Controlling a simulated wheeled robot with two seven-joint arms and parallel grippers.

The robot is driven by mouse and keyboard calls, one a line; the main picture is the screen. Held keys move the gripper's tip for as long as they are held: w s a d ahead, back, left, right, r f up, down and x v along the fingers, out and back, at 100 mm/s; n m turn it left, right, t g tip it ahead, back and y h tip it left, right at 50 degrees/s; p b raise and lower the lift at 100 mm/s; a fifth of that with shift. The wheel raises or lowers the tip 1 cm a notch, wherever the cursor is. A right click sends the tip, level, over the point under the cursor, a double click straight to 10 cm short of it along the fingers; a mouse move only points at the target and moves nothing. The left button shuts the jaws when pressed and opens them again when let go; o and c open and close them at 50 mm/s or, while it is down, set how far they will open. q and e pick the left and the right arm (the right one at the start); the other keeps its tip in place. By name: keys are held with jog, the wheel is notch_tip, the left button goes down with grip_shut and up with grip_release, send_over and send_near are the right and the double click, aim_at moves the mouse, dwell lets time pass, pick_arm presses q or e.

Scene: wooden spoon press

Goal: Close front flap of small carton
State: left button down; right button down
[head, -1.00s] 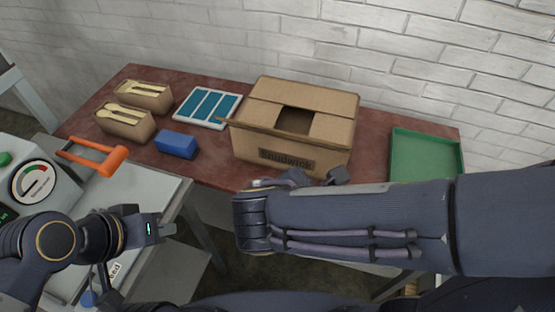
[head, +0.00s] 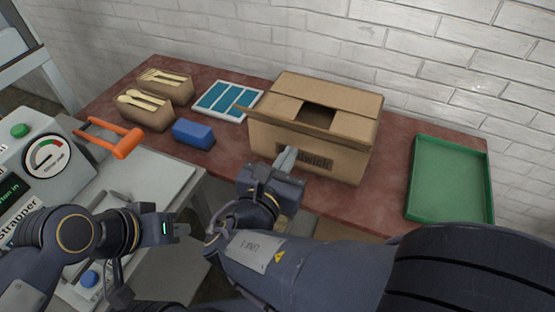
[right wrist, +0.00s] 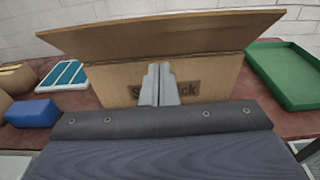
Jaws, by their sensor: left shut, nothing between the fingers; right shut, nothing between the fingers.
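The small brown carton (head: 350,138) stands on the table. Its far flap lies folded in, and a dark square gap (head: 318,116) shows in its top. In the right wrist view the front flap (right wrist: 160,38) sticks out along the top front edge, unfolded; in the head view it shows nearly edge-on. My right gripper (head: 288,157) is shut and empty at the printed front face, below the flap. In its wrist view the fingertips (right wrist: 158,70) overlap the label; contact cannot be told. My left gripper (head: 182,231) is shut and empty at lower left, away from the carton.
A green tray (head: 483,215) lies right of the carton. A blue block (head: 193,133), a blue-and-white panel (head: 228,99) and two boxes of wooden cutlery (head: 148,117) stand to its left. A machine with an orange handle (head: 125,146) stands at left. A brick wall is behind.

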aim_at(300, 127)
jog(key=shift+w+d+r, duration=0.2)
jog(key=shift+w+r, duration=0.45)
jog(key=shift+w, duration=0.05)
jog(key=shift+w+d+r, duration=0.2)
jog(key=shift+w+r, duration=0.4)
jog(key=shift+w, duration=0.05)
